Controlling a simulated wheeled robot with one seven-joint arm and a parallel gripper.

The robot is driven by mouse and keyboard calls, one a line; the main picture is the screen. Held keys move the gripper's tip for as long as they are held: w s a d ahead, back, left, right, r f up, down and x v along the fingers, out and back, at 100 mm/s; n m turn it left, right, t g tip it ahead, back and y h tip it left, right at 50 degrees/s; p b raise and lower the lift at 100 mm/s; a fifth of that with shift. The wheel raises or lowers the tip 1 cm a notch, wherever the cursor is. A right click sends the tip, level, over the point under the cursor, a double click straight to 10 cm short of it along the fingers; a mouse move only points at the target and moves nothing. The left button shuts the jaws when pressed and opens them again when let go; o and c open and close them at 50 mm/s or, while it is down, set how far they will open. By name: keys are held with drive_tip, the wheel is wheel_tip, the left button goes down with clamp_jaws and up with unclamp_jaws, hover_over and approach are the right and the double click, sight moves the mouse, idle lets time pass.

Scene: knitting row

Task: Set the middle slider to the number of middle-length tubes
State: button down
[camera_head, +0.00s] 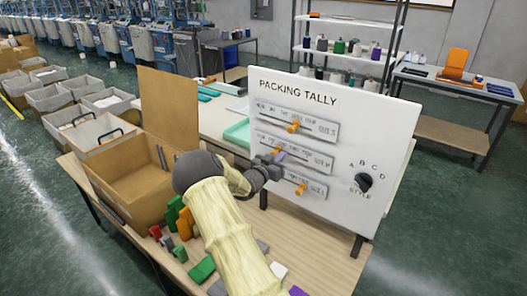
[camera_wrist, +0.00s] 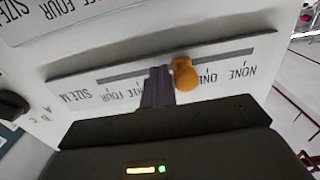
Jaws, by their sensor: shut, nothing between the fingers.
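A white board (camera_head: 335,105) headed PACKING TALLY carries three stacked sliders. The middle slider's orange knob (camera_wrist: 184,76) shows in the wrist view between the ONE mark and the THREE mark; its exact mark is hidden. It also shows, partly covered, in the head view (camera_head: 277,151). My gripper (camera_wrist: 158,86) is shut and empty, its fingertips close beside the knob on the THREE side; I cannot tell whether they touch. I cannot tell which are middle-length tubes; my arm hides some.
The top slider knob (camera_head: 293,127) and bottom slider knob (camera_head: 301,190) sit above and below. A black STYLE dial (camera_head: 363,182) is at the board's right. An open cardboard box (camera_head: 125,190) stands left on the table. Some room is free at the table's front right.

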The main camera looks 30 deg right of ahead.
drive_tip(key=shift+w+a, duration=0.3)
drive_tip(key=shift+w, duration=0.35)
drive_tip(key=shift+w+a, duration=0.25)
drive_tip(key=shift+w, duration=0.4)
drive_tip(key=shift+s, duration=0.1)
drive_tip(key=shift+s+d, duration=0.25)
drive_tip(key=shift+s, duration=0.2)
drive_tip(key=v, duration=0.8)
drive_tip(key=shift+w+a, duration=0.1)
idle(0.5)
